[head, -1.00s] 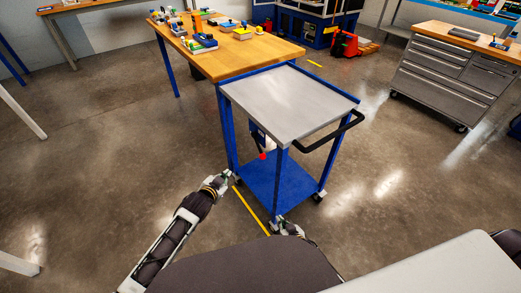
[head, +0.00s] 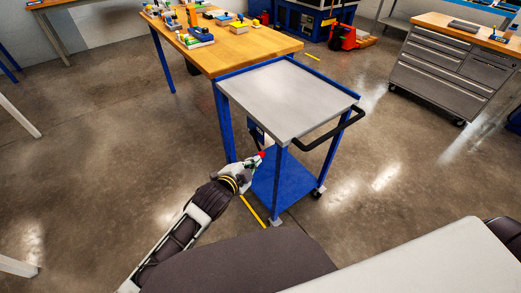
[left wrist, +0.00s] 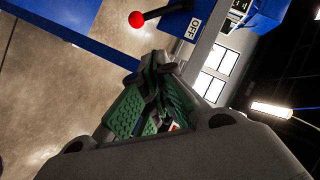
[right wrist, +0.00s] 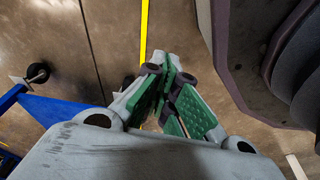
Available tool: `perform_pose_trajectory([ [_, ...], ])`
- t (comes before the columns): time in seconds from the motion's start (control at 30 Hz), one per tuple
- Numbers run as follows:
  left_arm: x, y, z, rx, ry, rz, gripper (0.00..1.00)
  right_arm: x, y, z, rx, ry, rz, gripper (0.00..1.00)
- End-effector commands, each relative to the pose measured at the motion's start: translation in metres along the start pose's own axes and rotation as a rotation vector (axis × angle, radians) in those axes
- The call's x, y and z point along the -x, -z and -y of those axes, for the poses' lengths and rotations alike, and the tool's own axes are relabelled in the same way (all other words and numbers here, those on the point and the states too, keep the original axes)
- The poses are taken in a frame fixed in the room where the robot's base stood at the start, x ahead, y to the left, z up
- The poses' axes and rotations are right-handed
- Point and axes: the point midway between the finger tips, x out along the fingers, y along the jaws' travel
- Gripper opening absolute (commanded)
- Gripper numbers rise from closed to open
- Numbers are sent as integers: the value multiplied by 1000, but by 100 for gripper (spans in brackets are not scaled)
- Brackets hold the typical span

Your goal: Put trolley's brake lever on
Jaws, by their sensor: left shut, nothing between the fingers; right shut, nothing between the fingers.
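The blue trolley (head: 290,98) with a grey top stands in front of me. Its brake lever has a red knob (head: 262,154), low at the trolley's near left side. In the left wrist view the red knob (left wrist: 136,19) sits on a short black arm by a blue housing with an OFF label (left wrist: 193,28). My left gripper (head: 257,161) is shut and empty, its tips close by the knob; whether they touch cannot be told. In the left wrist view the fingers (left wrist: 150,78) are below the knob. My right gripper (right wrist: 168,78) is shut and empty above the floor.
A wooden workbench (head: 235,50) with toy-like parts stands behind the trolley. A grey drawer cabinet (head: 445,75) is at the back right. A trolley caster (right wrist: 38,73) shows left in the right wrist view. A yellow line (right wrist: 145,25) marks the floor.

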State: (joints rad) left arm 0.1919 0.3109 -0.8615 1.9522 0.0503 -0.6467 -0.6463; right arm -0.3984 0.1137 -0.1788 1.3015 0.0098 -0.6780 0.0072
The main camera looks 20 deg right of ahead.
Motion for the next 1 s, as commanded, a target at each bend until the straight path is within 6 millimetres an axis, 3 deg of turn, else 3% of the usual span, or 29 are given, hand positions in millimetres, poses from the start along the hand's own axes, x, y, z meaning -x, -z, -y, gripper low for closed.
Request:
perform_pose_trajectory([
  [0.53, -5, 0, 0, -1, 1, -1, 0, 1, 3, 0, 2, 0, -3, 0],
  [1.0, -45, 0, 0, -1, 1, 0, 0, 12, 18, 6, 2, 8, 4, 0],
])
